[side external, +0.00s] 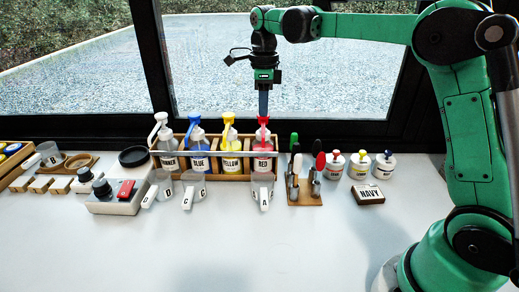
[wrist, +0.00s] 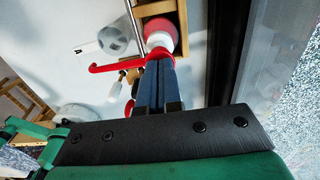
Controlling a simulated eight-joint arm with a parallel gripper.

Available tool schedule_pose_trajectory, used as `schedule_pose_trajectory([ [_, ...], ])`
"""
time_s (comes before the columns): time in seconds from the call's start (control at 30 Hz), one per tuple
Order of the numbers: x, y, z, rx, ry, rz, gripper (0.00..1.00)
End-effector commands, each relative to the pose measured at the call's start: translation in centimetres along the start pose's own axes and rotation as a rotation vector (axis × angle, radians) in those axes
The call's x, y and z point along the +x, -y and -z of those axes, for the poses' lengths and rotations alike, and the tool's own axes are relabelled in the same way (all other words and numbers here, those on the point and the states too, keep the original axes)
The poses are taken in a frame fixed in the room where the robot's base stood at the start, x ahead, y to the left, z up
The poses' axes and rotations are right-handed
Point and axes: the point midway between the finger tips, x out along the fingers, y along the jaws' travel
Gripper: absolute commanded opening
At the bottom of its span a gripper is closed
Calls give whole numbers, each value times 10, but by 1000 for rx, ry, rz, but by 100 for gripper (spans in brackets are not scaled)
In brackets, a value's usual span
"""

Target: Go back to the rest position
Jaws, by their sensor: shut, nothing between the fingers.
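My gripper (side external: 263,112) is shut and points straight down just above the red pump bottle (side external: 263,150) in the side view. In the wrist view my gripper (wrist: 158,64) shows its two dark blue fingers together, with nothing between them. Their tips are at the red pump head (wrist: 110,66) of that bottle. I cannot tell whether they touch it. My green arm reaches in from the right.
A wooden rack (side external: 230,177) holds pump bottles labelled blue (side external: 199,160) and yellow (side external: 230,160), and another at left. Labelled cups, a grey device (side external: 118,196), a tool stand (side external: 304,195), small jars and a NAVY block (side external: 368,194) stand around. The front table is clear.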

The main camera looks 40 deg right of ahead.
Motion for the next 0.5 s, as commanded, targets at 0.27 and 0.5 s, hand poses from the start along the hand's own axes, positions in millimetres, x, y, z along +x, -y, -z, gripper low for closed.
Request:
schedule_pose_trajectory([
  [0.27,8,0,0,1,-2,0,0],
  [0.5,11,0,0,1,-2,-1,0],
])
